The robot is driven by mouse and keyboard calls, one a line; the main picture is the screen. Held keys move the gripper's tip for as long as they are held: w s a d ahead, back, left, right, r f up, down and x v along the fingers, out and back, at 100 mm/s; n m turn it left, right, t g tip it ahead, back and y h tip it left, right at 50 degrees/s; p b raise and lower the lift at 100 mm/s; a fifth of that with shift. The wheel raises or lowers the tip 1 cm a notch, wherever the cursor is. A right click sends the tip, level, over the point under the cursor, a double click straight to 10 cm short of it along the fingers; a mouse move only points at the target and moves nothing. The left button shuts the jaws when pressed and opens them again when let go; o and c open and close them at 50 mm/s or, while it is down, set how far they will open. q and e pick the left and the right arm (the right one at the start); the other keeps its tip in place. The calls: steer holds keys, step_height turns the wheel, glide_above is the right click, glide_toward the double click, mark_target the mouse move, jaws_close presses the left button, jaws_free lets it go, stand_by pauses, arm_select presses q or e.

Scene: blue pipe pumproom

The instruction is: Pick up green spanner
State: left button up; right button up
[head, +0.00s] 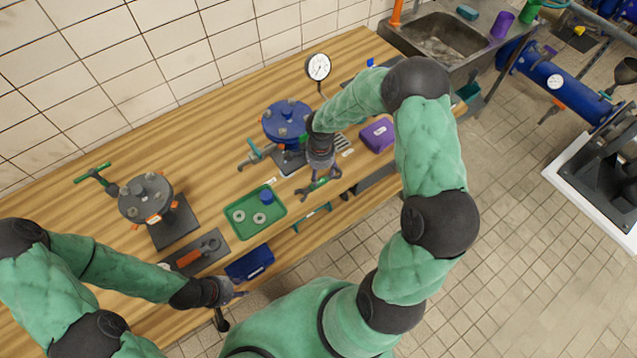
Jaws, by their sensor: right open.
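A slim green piece, which looks like the green spanner (333,174), lies on the wooden bench near its front edge. It is partly hidden by my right gripper (316,187), which is pointed down over it with its fingers apart. I cannot tell whether the fingers touch it. My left gripper (230,306) is at the bench's front edge on the left, near a dark blue case, with its fingers apart and nothing visible between them.
The bench (230,110) holds a green tray (266,233) with metal rings, a blue pump (287,122) with a gauge (318,67), a grey valve (146,197), a dark tool mat (213,257), the blue case (250,264) and a purple case (378,134). A sink (437,37) stands beyond.

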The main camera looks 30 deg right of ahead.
mark_target(320, 183)
steer(key=f, duration=0.5)
steer(key=shift+s+a, duration=0.2)
steer(key=shift+s, duration=0.05)
jaws_close()
